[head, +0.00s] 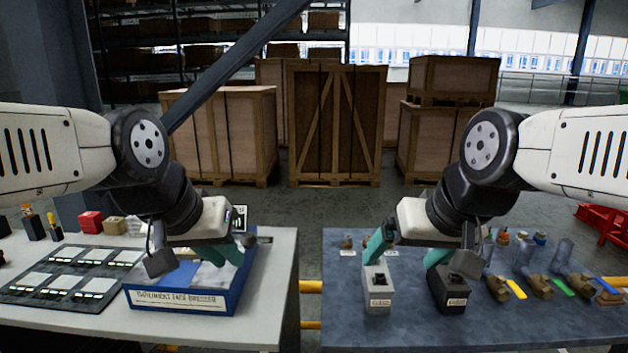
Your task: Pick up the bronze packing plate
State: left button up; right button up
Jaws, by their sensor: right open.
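Several small bronze-brown parts lie at the right of the blue-grey right table, among them one by a yellow tag (497,288), one by a green tag (540,287) and one at the far right (608,298). I cannot tell which is the bronze packing plate. My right gripper (409,258) is open, its teal fingers apart above a light grey labelled block (379,298) and a black labelled block (452,302), left of the bronze parts. My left gripper (200,262) is low over a blue labelled box (215,297) on the left table; its grip is unclear.
A panel of lit pads (70,275) and small red and tan boxes (91,222) are on the left table (275,265). A gap separates it from the right table (350,325). Small labelled parts and clear cylinders stand at the right table's back. Wooden crates (337,125) stand behind.

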aim_at(186, 253)
jog(key=u, duration=0.95)
jog(key=i+j+z, duration=0.25)
jog(key=i+j, duration=0.3)
jog(key=i, duration=0.15)
